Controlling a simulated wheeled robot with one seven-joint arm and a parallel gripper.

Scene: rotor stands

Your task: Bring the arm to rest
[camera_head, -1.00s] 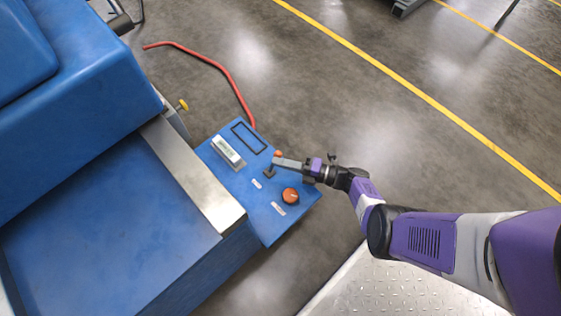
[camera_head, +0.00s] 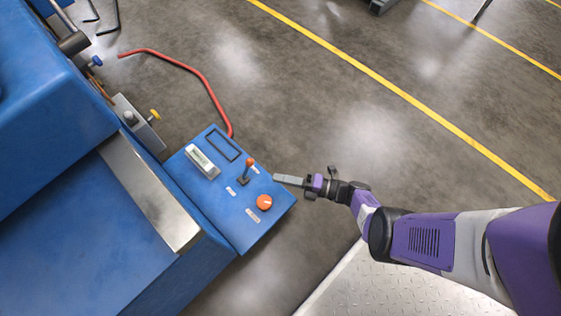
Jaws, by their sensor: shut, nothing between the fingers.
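My gripper (camera_head: 278,179) is at the end of my purple and grey arm, which reaches in from the right. Its fingers are shut and hold nothing. They point left over the right side of a blue control panel (camera_head: 222,212), just right of a small lever (camera_head: 246,170) with an orange knob. A gap shows between the fingertips and the lever in this view; the height above the panel is hard to tell. An orange round dial (camera_head: 264,202) sits below the fingers on the panel.
A large blue machine (camera_head: 60,240) with a metal strip (camera_head: 150,195) fills the left. The panel also bears a white box-like part (camera_head: 202,161). Open grey floor with a yellow line (camera_head: 400,92) spreads to the upper right.

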